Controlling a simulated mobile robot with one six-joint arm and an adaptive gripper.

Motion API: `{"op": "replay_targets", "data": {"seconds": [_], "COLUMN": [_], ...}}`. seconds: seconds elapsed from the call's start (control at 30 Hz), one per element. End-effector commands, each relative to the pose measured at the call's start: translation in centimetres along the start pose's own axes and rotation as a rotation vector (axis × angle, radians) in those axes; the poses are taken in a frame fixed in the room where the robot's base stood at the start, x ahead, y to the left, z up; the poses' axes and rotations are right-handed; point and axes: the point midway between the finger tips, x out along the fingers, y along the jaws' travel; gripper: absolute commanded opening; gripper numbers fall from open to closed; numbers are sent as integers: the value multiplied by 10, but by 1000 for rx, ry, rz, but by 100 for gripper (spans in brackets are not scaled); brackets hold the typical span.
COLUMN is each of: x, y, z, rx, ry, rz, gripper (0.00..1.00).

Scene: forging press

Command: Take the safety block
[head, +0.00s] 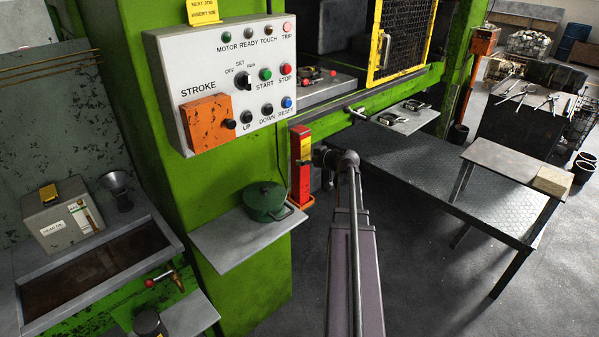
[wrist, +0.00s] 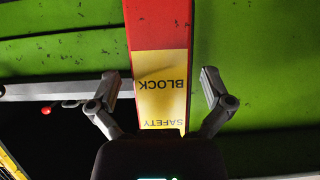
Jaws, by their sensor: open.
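The safety block (head: 299,172) is a tall red post with a yellow patch. It stands upright against the green press column in the head view, with an orange piece at its foot. In the wrist view the red block (wrist: 158,25) shows close up, with a yellow label reading "SAFETY BLOCK" upside down. My gripper (wrist: 163,86) is open, with one finger on each side of the block and a visible gap at each finger. In the head view my gripper (head: 318,157) is just right of the block; my arm hides part of that area.
A control panel (head: 222,80) juts out above and left of the block. A green pot (head: 265,201) sits on a small shelf (head: 235,240) to the left. A dark table (head: 430,180) stands at the right. Open floor lies in front.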

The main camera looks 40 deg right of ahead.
Motion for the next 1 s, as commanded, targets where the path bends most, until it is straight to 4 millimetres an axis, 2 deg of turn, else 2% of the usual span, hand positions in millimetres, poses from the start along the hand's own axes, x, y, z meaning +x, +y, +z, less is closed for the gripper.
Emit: {"op": "replay_targets", "data": {"seconds": [0.1, 0.3, 0.9, 0.93, 1.0], "x": [18, 34, 36, 36, 36], "y": [0, 0, 0, 0, 0], "z": [4, 2, 1, 1, 1], "rx": [-1, -1, 0, 0, -1], "ry": [0, 0, 0, 0, 0], "rz": [-2, -1, 0, 0, 0], "gripper": [100, 100, 100, 97, 76]}}
